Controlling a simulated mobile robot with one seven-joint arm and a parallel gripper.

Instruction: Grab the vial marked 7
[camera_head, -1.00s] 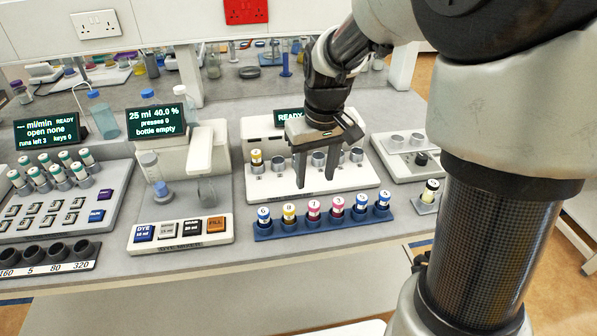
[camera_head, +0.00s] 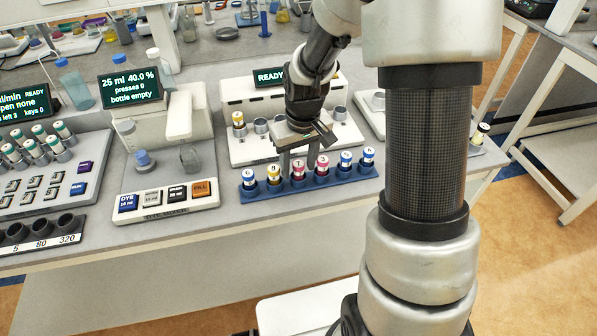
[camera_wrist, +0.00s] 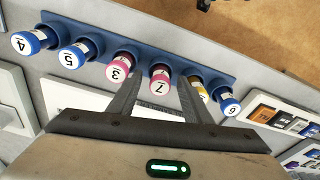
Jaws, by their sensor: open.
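The vial marked 7 (camera_head: 298,168) has a pink cap and stands upright in a blue rack (camera_head: 310,183), third from the left in the head view. In the wrist view its labelled top (camera_wrist: 160,80) lies between my fingertips in the picture. My gripper (camera_head: 298,158) is open and empty, pointing down at the rack. I cannot tell whether the fingers reach down beside the vial or are still above or behind it. The pink vial marked 3 (camera_wrist: 119,67) is just outside the left finger. A yellow vial (camera_wrist: 197,86) is partly hidden by the right finger.
Blue-capped vials marked 6 (camera_wrist: 229,103), 5 (camera_wrist: 75,55) and 4 (camera_wrist: 33,41) share the rack. A white station (camera_head: 238,148) with sockets stands behind it. A bottle-filling device (camera_head: 170,200) stands to the left. Neighbouring vials leave little room.

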